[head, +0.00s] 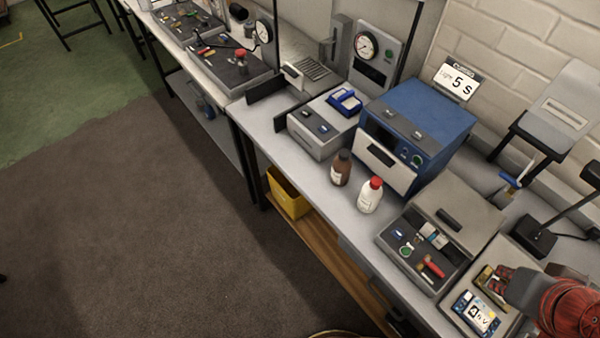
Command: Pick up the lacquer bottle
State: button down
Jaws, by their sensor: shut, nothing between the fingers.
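Two bottles stand upright on the bench in front of the blue box-shaped machine. One is a brown bottle (341,169) with a dark cap and a pale label. The other, a white bottle (369,196) with a red cap, stands just right of it, nearer me. The labels are too small to read, so I cannot tell which is the lacquer bottle. My gripper (492,281) is at the lower right, on the end of my red arm, well apart from both bottles. It looks shut and empty, and its fingertips are small and partly hard to make out.
The blue machine (418,125) stands close behind the bottles. A grey box (323,128) with a blue item on top is to their left. An open grey case (424,247) with tools lies between the bottles and my gripper. The bench's front edge is close to the bottles.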

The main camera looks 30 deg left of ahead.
aim_at(342, 164)
jog(key=u, duration=1.25)
